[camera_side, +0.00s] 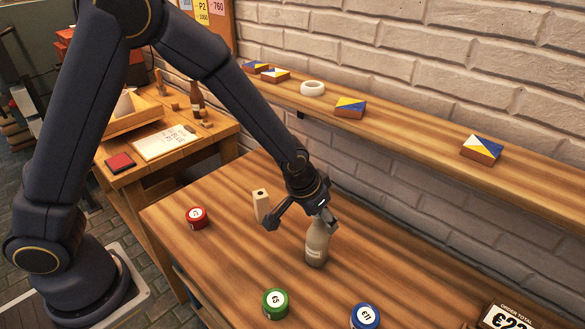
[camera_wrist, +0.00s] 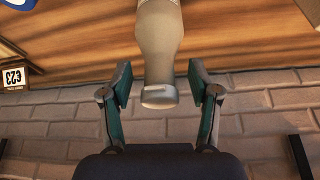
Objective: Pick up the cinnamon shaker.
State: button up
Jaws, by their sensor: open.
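A pale grey-beige, bottle-shaped shaker (camera_side: 317,243) with a light label stands upright on the wooden table; its label is too small to read, so I cannot confirm that it is cinnamon. My gripper (camera_side: 302,219) is open at its upper part. In the wrist view, the shaker's neck and grey cap (camera_wrist: 160,97) lie between my two open fingers (camera_wrist: 160,82), with a visible gap on each side. Part of the shaker's top is hidden by my gripper in the side view.
A beige block with a dark hole (camera_side: 260,205) stands left of the shaker. Red (camera_side: 197,217), green (camera_side: 275,303) and blue (camera_side: 365,316) round pots stand around it. An order-total sign (camera_side: 506,317) is at the lower right. A shelf (camera_side: 415,143) runs behind along the brick wall.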

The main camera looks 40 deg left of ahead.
jog(key=shift+c, duration=0.2)
grip_shut()
dwell(0.3)
jog(key=shift+r, duration=0.1)
